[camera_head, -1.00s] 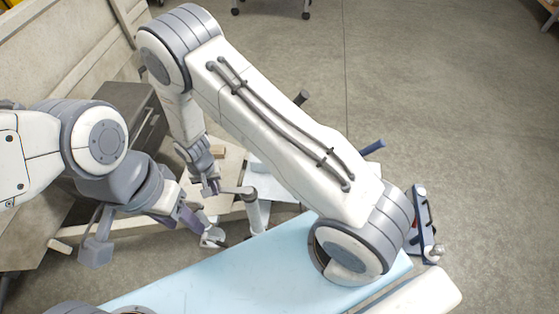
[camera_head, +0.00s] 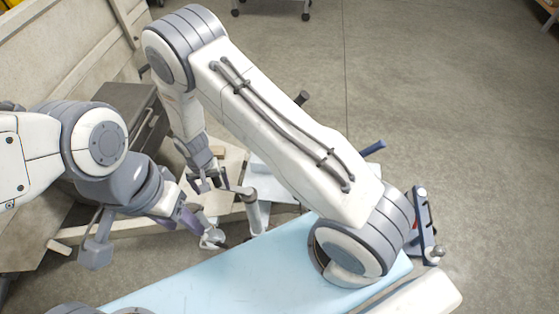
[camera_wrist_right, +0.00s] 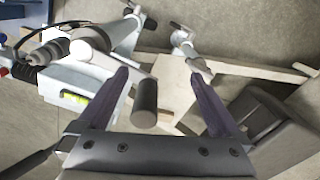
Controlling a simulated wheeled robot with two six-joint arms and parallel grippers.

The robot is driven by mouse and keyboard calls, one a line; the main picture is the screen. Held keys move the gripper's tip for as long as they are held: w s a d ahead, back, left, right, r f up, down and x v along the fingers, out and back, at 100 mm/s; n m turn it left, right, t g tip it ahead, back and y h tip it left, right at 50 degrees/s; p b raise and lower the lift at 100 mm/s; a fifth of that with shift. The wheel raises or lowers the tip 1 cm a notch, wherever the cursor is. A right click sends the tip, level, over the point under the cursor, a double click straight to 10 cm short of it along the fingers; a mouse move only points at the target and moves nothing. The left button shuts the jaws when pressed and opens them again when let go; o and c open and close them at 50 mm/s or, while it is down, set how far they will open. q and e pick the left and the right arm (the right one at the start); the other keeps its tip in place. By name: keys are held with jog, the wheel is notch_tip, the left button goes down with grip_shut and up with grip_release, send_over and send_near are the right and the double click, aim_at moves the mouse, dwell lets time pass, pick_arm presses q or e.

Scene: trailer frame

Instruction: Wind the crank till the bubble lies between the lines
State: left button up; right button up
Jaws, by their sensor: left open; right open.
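In the right wrist view a grey, rounded crank handle (camera_wrist_right: 145,97) stands between the two purple fingers of my right gripper (camera_wrist_right: 160,76), which is open and not closed on it. A spirit level with a yellow-green vial (camera_wrist_right: 75,98) sits on a white block left of the fingers; the bubble's place between the lines is too small to tell. In the head view my right gripper (camera_head: 203,186) hangs by the crank arm (camera_head: 237,190) at the top of the grey jack post (camera_head: 254,213). My left gripper (camera_head: 205,226) is open, lower down, left of the post.
Beams of the trailer frame (camera_head: 82,232) run under both grippers. A dark box (camera_head: 128,112) stands behind my left arm. A pale blue surface (camera_head: 215,279) lies in front. The concrete floor (camera_head: 430,70) is clear at upper right.

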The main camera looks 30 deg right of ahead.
notch_tip(320, 180, up, 8)
jog(key=p, duration=0.6)
